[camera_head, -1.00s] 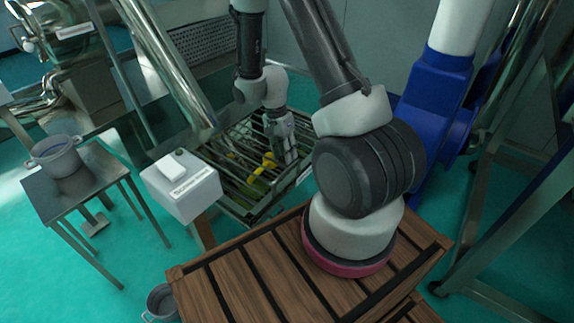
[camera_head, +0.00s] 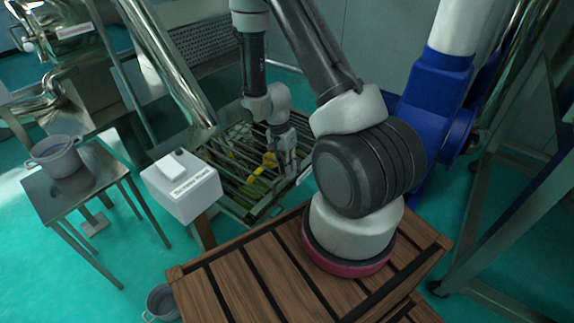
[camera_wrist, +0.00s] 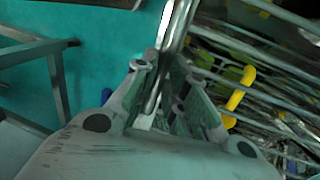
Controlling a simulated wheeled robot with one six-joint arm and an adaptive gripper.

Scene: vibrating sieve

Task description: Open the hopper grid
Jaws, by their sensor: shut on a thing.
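The hopper grid (camera_head: 226,160) is a rack of dark parallel metal bars over the hopper, with yellow parts (camera_head: 268,161) near its middle. My gripper (camera_head: 287,168) is down at the grid's right side. In the wrist view my gripper (camera_wrist: 165,98) is shut on a metal bar (camera_wrist: 176,30) at the grid's edge. A yellow handle-like piece (camera_wrist: 240,94) is to the right of the fingers, apart from them. In the head view my fingertips and the bar between them are hard to make out.
A white labelled box (camera_head: 182,188) stands close to the grid's left front corner. A metal table (camera_head: 42,197) with a grey pot (camera_head: 57,157) is at the left. A shiny slanted pipe (camera_head: 166,62) rises behind the grid. A blue machine (camera_head: 432,95) stands at the right.

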